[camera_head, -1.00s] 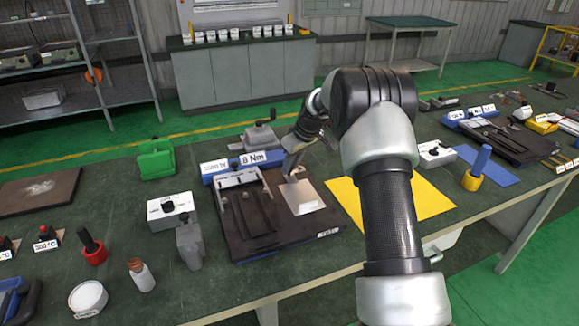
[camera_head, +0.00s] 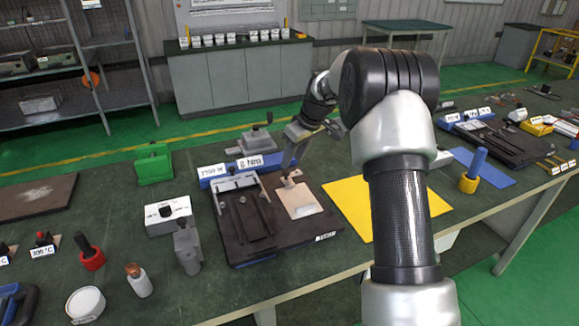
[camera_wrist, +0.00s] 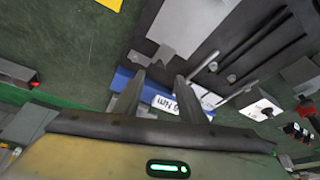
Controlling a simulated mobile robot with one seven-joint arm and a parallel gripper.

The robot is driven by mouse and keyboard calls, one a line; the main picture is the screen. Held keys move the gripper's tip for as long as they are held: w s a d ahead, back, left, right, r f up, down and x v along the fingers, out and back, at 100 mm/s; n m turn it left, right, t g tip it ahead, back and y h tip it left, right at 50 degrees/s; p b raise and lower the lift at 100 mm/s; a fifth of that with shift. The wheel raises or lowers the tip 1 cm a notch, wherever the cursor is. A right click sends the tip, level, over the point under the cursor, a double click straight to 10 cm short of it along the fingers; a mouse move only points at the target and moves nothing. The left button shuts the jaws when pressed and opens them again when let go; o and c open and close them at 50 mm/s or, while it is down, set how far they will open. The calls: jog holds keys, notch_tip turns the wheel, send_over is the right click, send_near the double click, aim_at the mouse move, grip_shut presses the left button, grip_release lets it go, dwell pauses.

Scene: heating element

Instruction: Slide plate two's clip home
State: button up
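A pale plate (camera_head: 302,201) lies on the right half of the dark fixture board (camera_head: 238,256). In the wrist view the plate (camera_wrist: 187,22) is at the top, with a small grey piece (camera_wrist: 162,57) at its near edge that looks like a clip. I cannot read which plate is number two or tell how far the clip is seated. My gripper (camera_head: 288,173) is low over the plate's back edge. In the wrist view my gripper (camera_wrist: 160,78) has its two fingers apart with nothing held between them; contact with the clip is unclear.
A blue block (camera_head: 212,172) labelled 8 Nm stands behind the board. Left of the board are a white box (camera_head: 168,217) and a grey clamp-like piece (camera_head: 188,250). A yellow sheet (camera_head: 345,200) lies flat to the right. The green bench is open at the front.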

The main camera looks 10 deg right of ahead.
jog(key=v, duration=1.1)
jog(key=shift+s+d, duration=0.1)
jog(key=s+a+r+m+t+h+p, duration=0.1)
jog(key=s+a+r+m+p, duration=0.15)
jog(key=s+r, duration=0.65)
jog(key=s+a+r+m+h+p, duration=0.15)
jog(key=s+r+p, duration=0.25)
jog(key=s+r, duration=0.5)
jog(key=s+f+m+t+p, duration=0.1)
jog(key=s+f+m+p, duration=0.1)
jog(key=s, duration=1.9)
jog(key=shift+a+f+m+p, duration=0.2)
jog(key=shift+a+m+p, duration=0.15)
jog(key=shift+p, duration=0.4)
